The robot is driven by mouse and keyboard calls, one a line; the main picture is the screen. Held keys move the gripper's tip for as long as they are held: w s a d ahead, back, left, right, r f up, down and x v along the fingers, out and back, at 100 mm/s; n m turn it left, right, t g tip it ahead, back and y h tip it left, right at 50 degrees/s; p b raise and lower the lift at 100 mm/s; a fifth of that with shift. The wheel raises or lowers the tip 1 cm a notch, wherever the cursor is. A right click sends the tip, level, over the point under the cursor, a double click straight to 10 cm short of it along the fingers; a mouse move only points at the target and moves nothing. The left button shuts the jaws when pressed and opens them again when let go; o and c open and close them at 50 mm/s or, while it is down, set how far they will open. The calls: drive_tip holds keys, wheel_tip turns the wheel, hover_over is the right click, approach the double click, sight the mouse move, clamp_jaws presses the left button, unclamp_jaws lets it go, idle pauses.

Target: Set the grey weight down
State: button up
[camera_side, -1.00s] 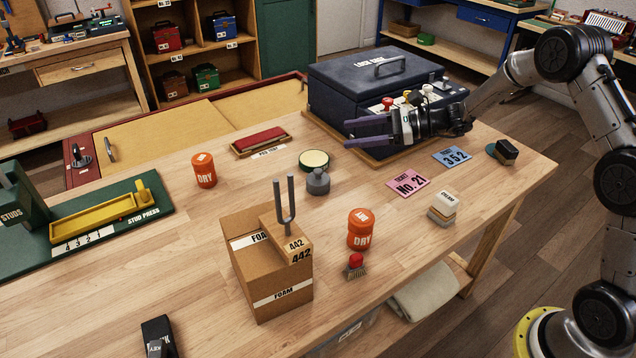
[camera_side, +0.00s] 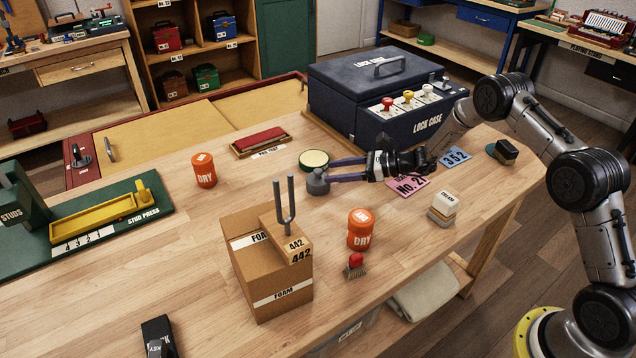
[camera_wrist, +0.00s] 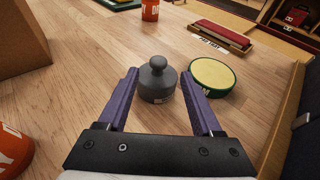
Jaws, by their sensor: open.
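The grey weight (camera_side: 317,183) is a squat cylinder with a knob on top. It stands upright on the wooden table, beside a round tin with a pale yellow-green lid (camera_side: 314,160). My gripper (camera_side: 338,170) is low over the table at the weight's right, with its purple fingers pointing at it. In the wrist view the grey weight (camera_wrist: 158,80) lies ahead, between and around the tips of the open fingers (camera_wrist: 163,88). I cannot tell whether either finger touches it. The tin (camera_wrist: 211,78) is close by the right finger.
A cardboard foam box (camera_side: 270,270) carries a tuning fork block (camera_side: 287,242). An orange tin (camera_side: 361,230) stands front right of the weight. The dark blue lock case (camera_side: 385,95) stands behind my gripper.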

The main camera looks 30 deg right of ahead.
sight(320, 170)
drive_tip(key=shift+r+x, duration=0.15)
drive_tip(key=shift+x, duration=1.2)
drive_tip(key=shift+r+x, duration=0.1)
drive_tip(key=shift+x, duration=1.2)
drive_tip(key=shift+s+a, duration=0.1)
drive_tip(key=shift+a, duration=0.05)
clamp_jaws()
drive_tip(key=shift+r, duration=0.3)
